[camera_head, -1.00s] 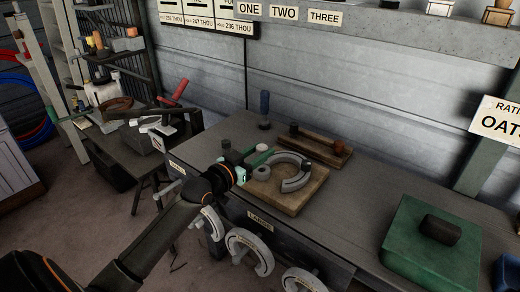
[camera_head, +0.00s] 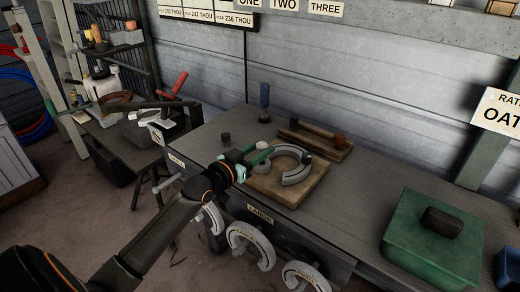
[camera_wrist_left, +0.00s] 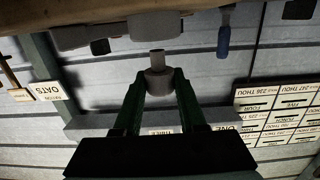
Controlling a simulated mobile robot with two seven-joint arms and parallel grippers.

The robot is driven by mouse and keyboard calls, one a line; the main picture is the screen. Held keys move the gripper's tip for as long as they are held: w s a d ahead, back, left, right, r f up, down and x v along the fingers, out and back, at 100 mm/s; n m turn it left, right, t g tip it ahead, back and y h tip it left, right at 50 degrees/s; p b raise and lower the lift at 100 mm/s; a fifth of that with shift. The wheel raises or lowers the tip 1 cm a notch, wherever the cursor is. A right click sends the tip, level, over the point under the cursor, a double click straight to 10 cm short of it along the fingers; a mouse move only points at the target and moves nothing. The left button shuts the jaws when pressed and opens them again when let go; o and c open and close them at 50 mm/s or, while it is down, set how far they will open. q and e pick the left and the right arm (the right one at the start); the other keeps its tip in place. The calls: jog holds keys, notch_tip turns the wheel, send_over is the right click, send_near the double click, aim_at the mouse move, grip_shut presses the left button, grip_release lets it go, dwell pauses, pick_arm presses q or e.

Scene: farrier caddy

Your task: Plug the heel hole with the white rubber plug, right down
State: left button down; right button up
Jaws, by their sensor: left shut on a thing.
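The grey horseshoe (camera_head: 298,177) lies on a wooden board (camera_head: 285,195) on the bench. A dark cylinder (camera_head: 307,158) stands at its right side. My left gripper (camera_head: 262,157) reaches in from the left, its green fingers low over the board's left edge beside the horseshoe. In the left wrist view the fingers (camera_wrist_left: 158,88) are shut on a stepped round plug (camera_wrist_left: 157,79), wide with a narrower stem; it looks grey in shadow. A white round piece (camera_head: 264,146) shows just behind the fingers. I cannot make out the heel hole. My right gripper is not in view.
A green box (camera_head: 435,240) with a dark block is at right. Bench is clear between board and box.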

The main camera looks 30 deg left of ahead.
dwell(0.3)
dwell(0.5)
pick_arm(q)
jog(key=shift+p, duration=0.8)
dwell(0.3)
jog(key=shift+f+b, duration=0.95)
jog(key=shift+f, duration=0.85)
jog(key=shift+c, duration=2)
grip_release()
jog(key=shift+r, duration=0.1)
